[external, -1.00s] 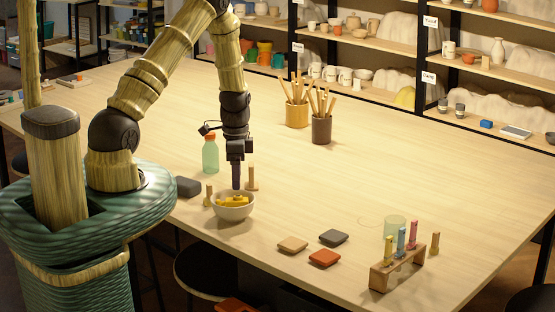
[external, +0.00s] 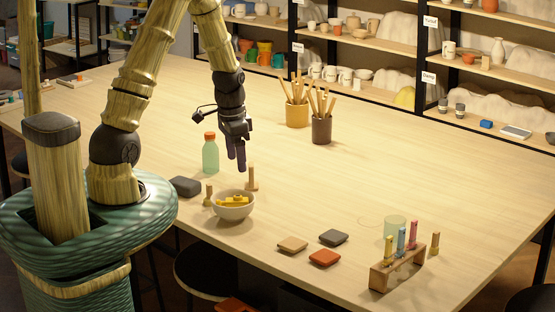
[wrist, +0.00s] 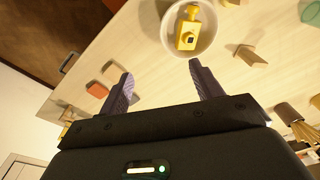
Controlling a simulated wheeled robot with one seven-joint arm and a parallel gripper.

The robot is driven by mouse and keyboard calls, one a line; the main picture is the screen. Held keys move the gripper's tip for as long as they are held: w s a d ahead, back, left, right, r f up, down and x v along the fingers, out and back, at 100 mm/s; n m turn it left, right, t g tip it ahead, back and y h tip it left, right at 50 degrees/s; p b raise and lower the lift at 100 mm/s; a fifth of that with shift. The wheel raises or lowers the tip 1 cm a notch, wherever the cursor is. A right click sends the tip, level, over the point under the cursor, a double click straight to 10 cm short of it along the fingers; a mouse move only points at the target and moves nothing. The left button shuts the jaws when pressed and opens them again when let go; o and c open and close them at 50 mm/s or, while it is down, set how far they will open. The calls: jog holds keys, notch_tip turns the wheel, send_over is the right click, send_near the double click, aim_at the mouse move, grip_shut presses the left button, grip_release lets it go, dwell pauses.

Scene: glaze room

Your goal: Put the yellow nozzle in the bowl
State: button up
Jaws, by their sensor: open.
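The yellow nozzle (external: 234,201) lies inside the pale bowl (external: 232,213) near the table's front left edge. In the wrist view the yellow nozzle (wrist: 188,30) shows within the rim of the bowl (wrist: 207,46). A small dark opening is visible on it. My gripper (external: 237,167) is above the bowl and apart from it. In the wrist view my gripper (wrist: 162,80) has its fingers spread with nothing between them.
A green bottle (external: 210,156), a dark block (external: 186,187) and two wooden pieces (external: 251,180) (external: 208,196) stand close to the bowl. Flat tiles (external: 324,258), a wooden rack (external: 396,272) and a clear glass (external: 395,226) are to the right. The table's middle is clear.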

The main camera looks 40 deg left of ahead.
jog(key=s+d+r+n+t+b, duration=0.1)
jog(key=s+d+r+n+b, duration=0.2)
jog(key=s, duration=0.7)
notch_tip(320, 180, up, 2)
jog(key=shift+s+d+r+n+t, duration=0.1)
jog(key=shift+s+d+n+t, duration=0.15)
jog(key=shift+d+n, duration=0.65)
jog(key=shift+a, duration=0.2)
